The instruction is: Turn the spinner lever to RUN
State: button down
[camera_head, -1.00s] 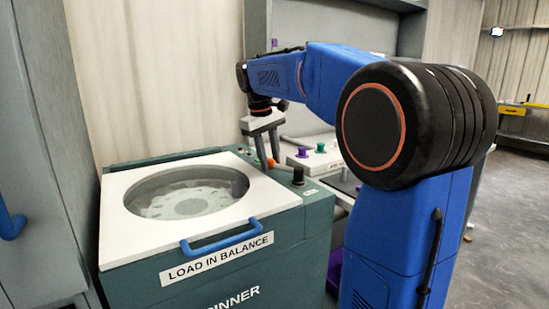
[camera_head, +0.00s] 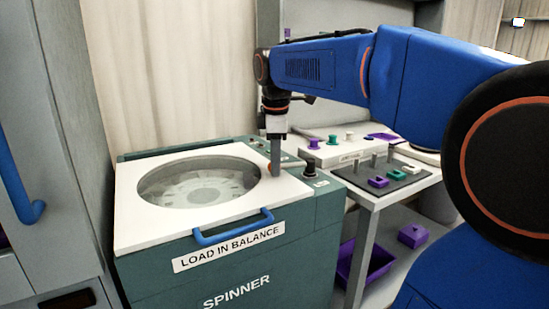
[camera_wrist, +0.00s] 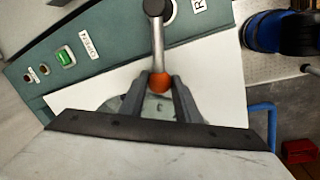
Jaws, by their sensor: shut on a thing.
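The spinner (camera_head: 235,289) is a green cabinet with a white lid (camera_head: 140,232), a round window and a blue handle. Its lever has an orange knob (camera_wrist: 158,83) and a silver rod (camera_wrist: 158,42) running to a black pivot (camera_wrist: 157,8). In the head view the pivot (camera_head: 310,168) stands at the right rear of the top, with the rod pointing left towards the lid. My gripper (camera_wrist: 160,84) is shut on the knob, one finger on each side. In the head view my gripper (camera_head: 275,168) partly hides the knob. A label beside the pivot is cut off after "R".
A green button (camera_wrist: 65,56) sits on the panel in the wrist view. A bench (camera_head: 372,199) to the right carries a white box (camera_head: 345,155) with knobs and a dark tray of coloured blocks. A purple bin (camera_head: 368,277) is below. A grey cabinet stands close at left.

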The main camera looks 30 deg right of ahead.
jog(key=shift+s+a+n+y, duration=0.1)
jog(key=shift+s+n+y, duration=0.2)
jog(key=shift+s+n, duration=1.4)
jog(key=c, duration=1.4)
grip_release()
jog(key=shift+o, duration=0.2)
jog(key=s+r, duration=0.3)
jog(key=r, duration=1.4)
jog(key=shift+a, duration=0.25)
jog(key=shift+s, duration=0.2)
